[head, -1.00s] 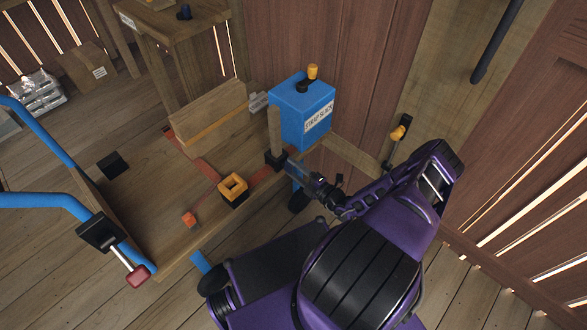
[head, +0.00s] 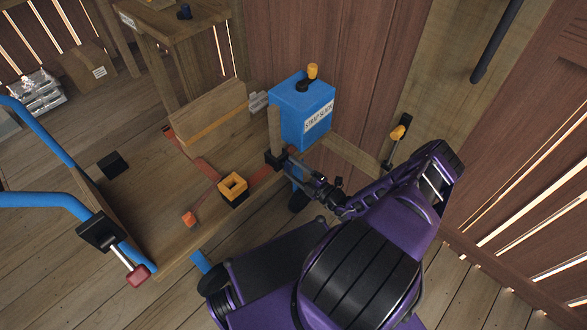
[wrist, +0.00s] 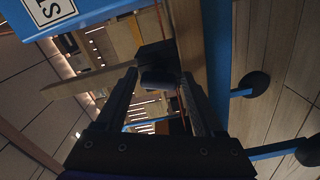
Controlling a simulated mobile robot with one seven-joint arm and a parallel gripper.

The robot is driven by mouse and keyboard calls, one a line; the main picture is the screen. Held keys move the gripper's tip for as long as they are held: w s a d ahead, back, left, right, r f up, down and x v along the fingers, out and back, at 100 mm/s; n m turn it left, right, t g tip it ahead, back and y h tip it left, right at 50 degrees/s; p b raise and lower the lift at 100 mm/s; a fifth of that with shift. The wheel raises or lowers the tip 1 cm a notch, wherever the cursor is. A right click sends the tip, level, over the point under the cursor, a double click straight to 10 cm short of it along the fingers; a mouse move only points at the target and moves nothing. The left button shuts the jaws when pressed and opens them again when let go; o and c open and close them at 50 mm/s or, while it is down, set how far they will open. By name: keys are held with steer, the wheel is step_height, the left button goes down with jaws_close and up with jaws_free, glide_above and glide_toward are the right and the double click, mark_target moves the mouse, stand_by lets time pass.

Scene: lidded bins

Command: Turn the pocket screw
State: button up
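The pocket screw looks to be the black round knob (wrist: 160,77) on a black block, seen ahead of my fingers in the wrist view. In the head view the black pocket (head: 273,158) sits at the cart's near edge, at the foot of an upright wooden stake (head: 274,128). My gripper (head: 291,160) reaches it from the lower right; the knob itself is hidden there. In the wrist view my gripper's fingers (wrist: 159,82) stand apart, one on each side of the knob. A small gap seems to remain, but contact is hard to judge.
The blue strap slack box (head: 300,112) with an orange-tipped lever (head: 313,70) stands just behind the stake. An orange-and-black square piece (head: 233,187) sits on the cart deck (head: 165,215). A wooden wall (head: 335,50) is close behind.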

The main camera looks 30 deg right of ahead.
steer(key=shift+o, duration=1)
steer(key=v, duration=1.7)
steer(key=shift+s, duration=0.15)
steer(key=shift+r, duration=0.1)
